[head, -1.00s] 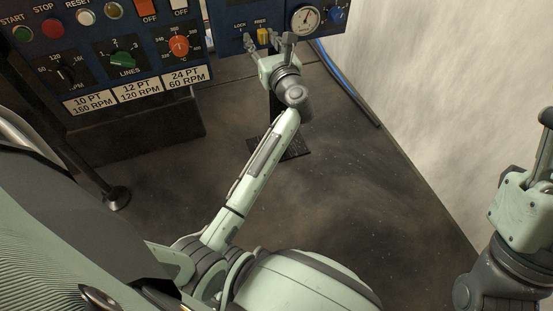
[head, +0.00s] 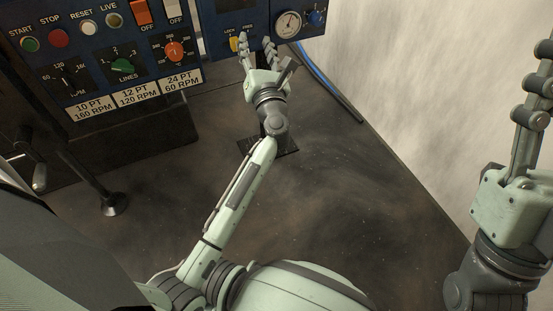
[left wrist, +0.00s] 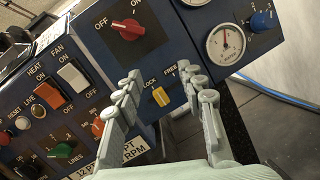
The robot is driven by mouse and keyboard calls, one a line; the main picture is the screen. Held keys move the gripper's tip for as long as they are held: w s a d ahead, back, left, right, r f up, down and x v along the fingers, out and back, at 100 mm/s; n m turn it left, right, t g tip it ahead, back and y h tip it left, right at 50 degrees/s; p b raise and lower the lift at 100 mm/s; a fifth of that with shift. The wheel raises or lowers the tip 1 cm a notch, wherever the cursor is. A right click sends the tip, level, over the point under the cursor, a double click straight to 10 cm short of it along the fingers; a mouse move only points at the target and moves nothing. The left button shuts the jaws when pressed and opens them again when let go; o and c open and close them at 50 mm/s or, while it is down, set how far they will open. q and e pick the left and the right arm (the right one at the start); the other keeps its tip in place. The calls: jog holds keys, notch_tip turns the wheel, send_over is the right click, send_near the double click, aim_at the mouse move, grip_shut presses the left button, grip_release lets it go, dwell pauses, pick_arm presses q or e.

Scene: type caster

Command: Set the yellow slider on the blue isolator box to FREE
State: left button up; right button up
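The blue isolator box (head: 258,20) is at the top middle of the head view. Its yellow slider (head: 234,43) shows beside my left gripper's finger, and also in the left wrist view (left wrist: 161,97), where it sits below the LOCK label, with FREE to its upper right. My left gripper (head: 254,42) is open and empty in front of the box. In the left wrist view its fingers (left wrist: 160,72) stand apart to either side of the slider; contact is not visible. My right gripper (head: 537,85) is at the right edge, away from the box; its finger opening is unclear.
A gauge (head: 288,24) and a blue knob (head: 316,18) are right of the slider. A red OFF/ON knob (left wrist: 128,28) is above it in the left wrist view. A larger control panel (head: 105,62) stands left. A pale wall borders the right side.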

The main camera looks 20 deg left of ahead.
pick_arm(q)
jog(key=s+d+f+m+t+h+p, duration=0.1)
jog(key=s+d+m+h+p, duration=0.15)
jog(key=d+m+h, duration=0.75)
jog(key=s+d+f+m+t+h+p, duration=0.1)
jog(key=d+m+h+p, duration=0.3)
jog(key=m, duration=1.1)
jog(key=s+f+m+g+p, duration=0.4)
jog(key=s+f+m+g, duration=0.5)
jog(key=s+f+m, duration=0.2)
notch_tip(320, 180, down, 3)
jog(key=s, duration=0.2)
jog(key=shift+s+a+m+g+h, duration=0.4)
jog(key=shift+r, duration=0.1)
